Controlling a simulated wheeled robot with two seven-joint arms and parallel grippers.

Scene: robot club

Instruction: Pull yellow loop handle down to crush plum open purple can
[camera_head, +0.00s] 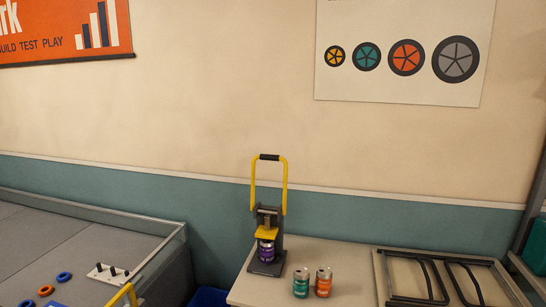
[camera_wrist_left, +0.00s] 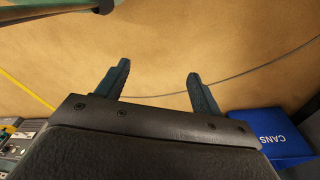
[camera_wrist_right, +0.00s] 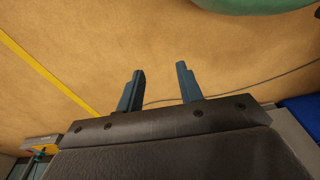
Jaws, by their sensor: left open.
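The yellow loop handle (camera_head: 285,187) stands upright above the can crusher, with a black grip (camera_head: 269,157) across its top. The crusher's dark base (camera_head: 266,267) sits at the left end of the table. The purple can (camera_head: 266,251) stands upright in the crusher, under its yellow press block (camera_head: 267,233). I cannot see whether the can's top is open. My right gripper (camera_wrist_right: 160,82) is open and empty too. Neither gripper shows in the head view.
A teal can (camera_head: 301,283) and an orange can (camera_head: 323,283) stand just right of the crusher. A black metal rack (camera_head: 440,280) lies on the table's right part. A blue bin (camera_wrist_left: 272,134) marked CANS is on the floor. A walled grey arena (camera_head: 90,250) is at left.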

